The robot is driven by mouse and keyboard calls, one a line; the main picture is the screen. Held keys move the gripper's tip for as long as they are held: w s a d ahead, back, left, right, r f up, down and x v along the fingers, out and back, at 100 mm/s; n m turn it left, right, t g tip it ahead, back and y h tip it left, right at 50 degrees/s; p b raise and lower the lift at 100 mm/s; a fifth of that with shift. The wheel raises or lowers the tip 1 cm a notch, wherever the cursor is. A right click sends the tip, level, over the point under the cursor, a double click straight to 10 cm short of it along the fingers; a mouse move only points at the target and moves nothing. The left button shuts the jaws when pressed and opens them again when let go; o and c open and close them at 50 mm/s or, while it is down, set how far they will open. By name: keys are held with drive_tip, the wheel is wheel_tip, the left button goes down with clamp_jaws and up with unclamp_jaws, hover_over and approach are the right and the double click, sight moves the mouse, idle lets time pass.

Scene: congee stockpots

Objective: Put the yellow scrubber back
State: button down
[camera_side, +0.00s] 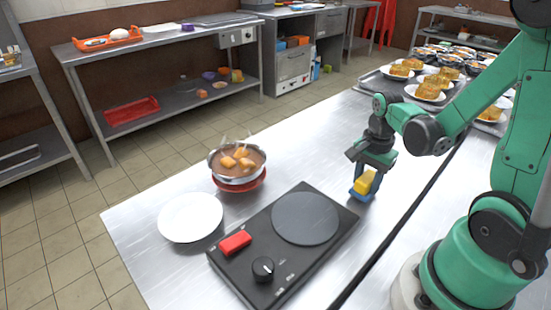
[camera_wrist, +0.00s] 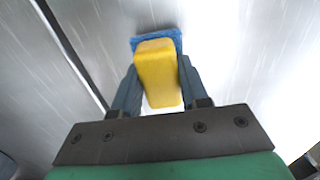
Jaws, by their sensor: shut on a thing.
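The yellow scrubber (camera_side: 365,182) is held between the fingers of my gripper (camera_side: 367,178), to the right of the black hotplate. In the wrist view the yellow scrubber (camera_wrist: 158,75) fills the space between the two fingers of my gripper (camera_wrist: 156,85). A flat blue piece (camera_wrist: 150,40) shows at the scrubber's far end. In the side view blue also shows low around the scrubber, close to the metal counter (camera_side: 300,155). I cannot tell whether the blue piece is part of the scrubber or a holder under it, or whether it touches the counter.
The black hotplate (camera_side: 262,232) with a round plate (camera_side: 305,218) and a red block (camera_side: 235,243) is left of my gripper. A steaming bowl (camera_side: 236,170) on a red base and a white plate (camera_side: 190,217) stand further left. Trays with plated food (camera_side: 430,91) are at the back right.

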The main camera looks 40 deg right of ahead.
sight(368, 177)
drive_tip(key=shift+f, duration=0.4)
drive_tip(key=shift+f, duration=0.15)
drive_tip(key=shift+c, duration=2.3)
unclamp_jaws()
wheel_tip(368, 177, up, 12)
drive_tip(key=w+a+n+t, duration=0.2)
drive_tip(key=a+n, duration=0.4)
drive_tip(key=n, duration=0.3)
drive_tip(key=w+a+n+t, duration=0.2)
drive_tip(key=a+n+t, duration=0.3)
drive_tip(key=n, duration=0.4)
drive_tip(key=shift+w+a+r, duration=0.35)
drive_tip(key=shift+a, duration=0.25)
